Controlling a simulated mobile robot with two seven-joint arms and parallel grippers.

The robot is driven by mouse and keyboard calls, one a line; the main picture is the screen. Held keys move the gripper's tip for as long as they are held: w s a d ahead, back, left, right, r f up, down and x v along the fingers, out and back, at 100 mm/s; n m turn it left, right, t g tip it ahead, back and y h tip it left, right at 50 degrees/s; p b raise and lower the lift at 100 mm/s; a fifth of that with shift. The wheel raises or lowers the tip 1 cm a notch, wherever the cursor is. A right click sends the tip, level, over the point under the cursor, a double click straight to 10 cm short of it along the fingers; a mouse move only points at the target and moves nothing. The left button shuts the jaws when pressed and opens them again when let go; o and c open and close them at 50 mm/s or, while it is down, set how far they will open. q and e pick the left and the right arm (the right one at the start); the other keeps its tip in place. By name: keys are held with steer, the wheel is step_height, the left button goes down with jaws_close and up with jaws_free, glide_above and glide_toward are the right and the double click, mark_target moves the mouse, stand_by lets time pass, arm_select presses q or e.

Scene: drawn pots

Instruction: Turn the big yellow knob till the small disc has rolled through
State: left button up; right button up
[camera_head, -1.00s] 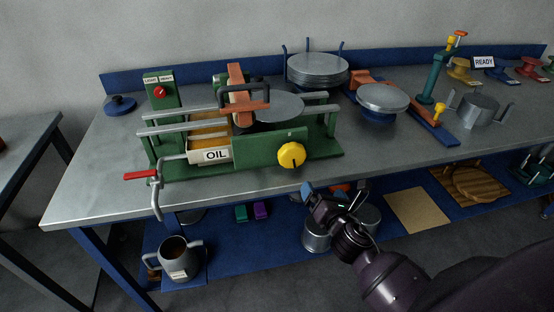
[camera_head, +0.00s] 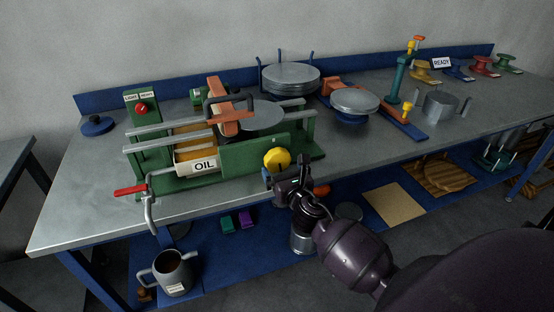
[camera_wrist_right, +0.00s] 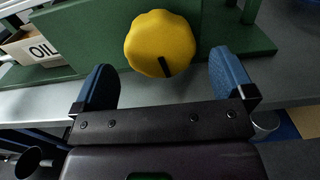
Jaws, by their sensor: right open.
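The big yellow knob (camera_head: 277,159) sits on the front of the green machine (camera_head: 240,158). In the right wrist view the knob (camera_wrist_right: 160,43) has a scalloped rim and a black mark pointing down, slightly right. My right gripper (camera_head: 274,176) is just in front of the knob; in the right wrist view its two blue fingers (camera_wrist_right: 163,80) are open, one on each side and short of the knob, with nothing between them. A grey disc (camera_head: 262,117) lies on the machine, partly behind an orange clamp (camera_head: 228,105). I cannot tell whether it is the small disc. My left gripper is not in view.
Stacked plates (camera_head: 291,78) stand behind. A grey disc on a blue stand (camera_head: 355,101) is to the right. A mug (camera_head: 174,273) stands below.

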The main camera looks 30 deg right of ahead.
mark_target(279, 162)
steer(key=x, duration=0.4)
steer(key=shift+w, duration=0.55)
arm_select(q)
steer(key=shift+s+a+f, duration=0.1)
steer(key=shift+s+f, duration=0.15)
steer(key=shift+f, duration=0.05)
arm_select(e)
steer(key=shift+w+d, duration=0.1)
steer(key=c, duration=0.8)
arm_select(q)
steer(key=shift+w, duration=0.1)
arm_select(e)
steer(key=shift+o, duration=0.2)
